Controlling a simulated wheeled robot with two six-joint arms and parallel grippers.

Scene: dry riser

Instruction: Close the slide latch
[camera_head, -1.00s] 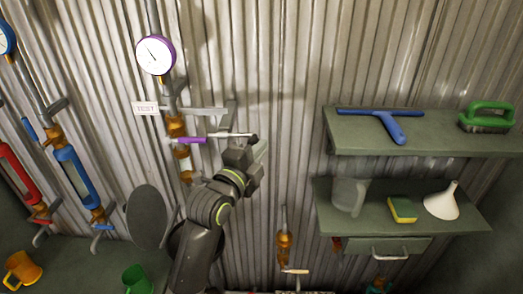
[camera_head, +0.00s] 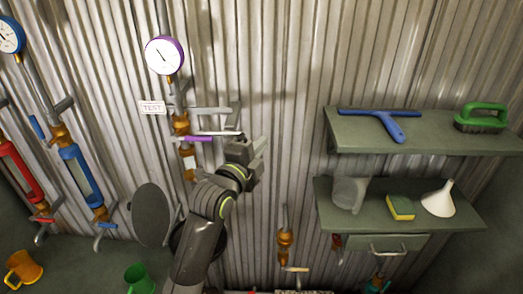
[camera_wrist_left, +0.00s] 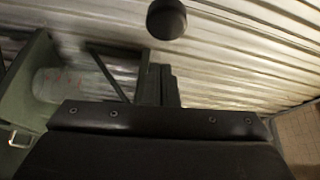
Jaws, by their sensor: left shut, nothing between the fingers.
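I cannot pick out the slide latch for certain. A thin pale bar (camera_head: 220,133) runs sideways at the corrugated wall, just right of the purple lever (camera_head: 197,139) and below a grey bracket (camera_head: 209,111). My left gripper (camera_head: 258,147) is shut and empty, just right of and below that bar. I cannot tell whether it touches the bar. In the left wrist view my shut fingers (camera_wrist_left: 158,85) stand in front of the wall, and a round black knob (camera_wrist_left: 166,18) shows beyond them, apart from them in the picture. My right gripper is not in view.
A white gauge (camera_head: 165,55) and a TEST sign (camera_head: 152,107) are up and left of the arm. A grey round plate (camera_head: 152,215) is left of my forearm. Shelves (camera_head: 350,133) with cleaning things jut out at the right. The wall between is mostly bare.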

